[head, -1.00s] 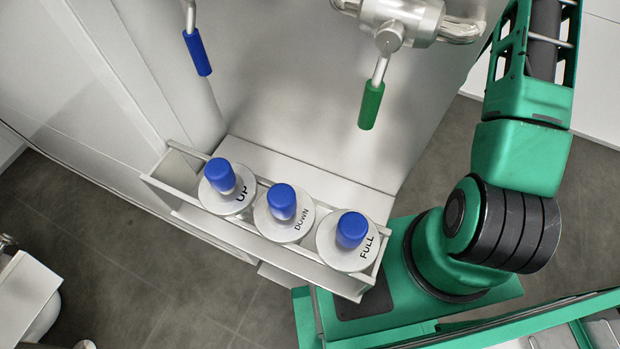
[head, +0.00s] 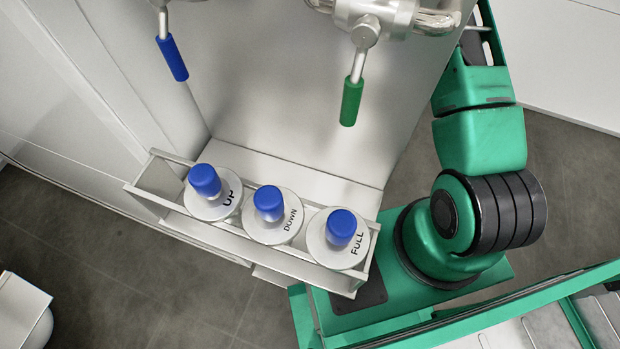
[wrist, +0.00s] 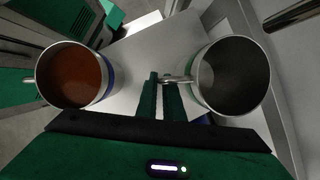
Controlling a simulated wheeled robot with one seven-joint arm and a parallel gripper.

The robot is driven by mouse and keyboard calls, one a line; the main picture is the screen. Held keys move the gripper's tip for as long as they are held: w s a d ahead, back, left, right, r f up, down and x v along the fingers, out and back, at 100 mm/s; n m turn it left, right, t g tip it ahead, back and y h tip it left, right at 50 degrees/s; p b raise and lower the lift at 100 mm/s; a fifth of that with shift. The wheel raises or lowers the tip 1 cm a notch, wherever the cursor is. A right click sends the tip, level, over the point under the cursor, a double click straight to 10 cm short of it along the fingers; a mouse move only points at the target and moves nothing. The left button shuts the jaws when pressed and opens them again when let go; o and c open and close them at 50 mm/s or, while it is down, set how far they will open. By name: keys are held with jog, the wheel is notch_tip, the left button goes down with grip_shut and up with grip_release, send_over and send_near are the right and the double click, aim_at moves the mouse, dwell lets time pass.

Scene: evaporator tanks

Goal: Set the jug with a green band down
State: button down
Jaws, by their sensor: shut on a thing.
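My gripper (wrist: 160,96) shows in the wrist view with its green fingers shut on the handle of the right-hand metal jug (wrist: 232,76). This jug is open at the top, with a grey inside and no liquid that I can make out. Its band is mostly hidden; I take it for the jug with a green band. It is seen from above, and I cannot tell whether its base touches the pale surface below. In the head view, the gripper and the jug are out of sight.
Another jug (wrist: 75,76) with brown liquid and a blue band stands left in the wrist view. In the head view, blue (head: 172,58) and green (head: 351,102) tap handles hang above a rack (head: 262,258) with blue knobs on discs marked UP, DOWN and FULL.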

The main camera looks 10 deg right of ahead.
jog(key=shift+s+a+f, duration=0.25)
jog(key=shift+a+f, duration=0.35)
jog(key=shift+a, duration=0.1)
jog(key=shift+s+a+f, duration=0.25)
jog(key=shift+a+f, duration=0.3)
jog(key=shift+a, duration=0.1)
jog(key=shift+s+a+f, duration=0.25)
jog(key=shift+a+f, duration=0.35)
jog(key=shift+a, duration=0.1)
jog(key=shift+f, duration=0.1)
jog(key=c, duration=1.9)
grip_release()
jog(key=w+d+r, duration=0.2)
jog(key=d, duration=0.4)
jog(key=w+d+r, duration=0.3)
jog(key=d, duration=0.4)
jog(key=shift+d, duration=0.15)
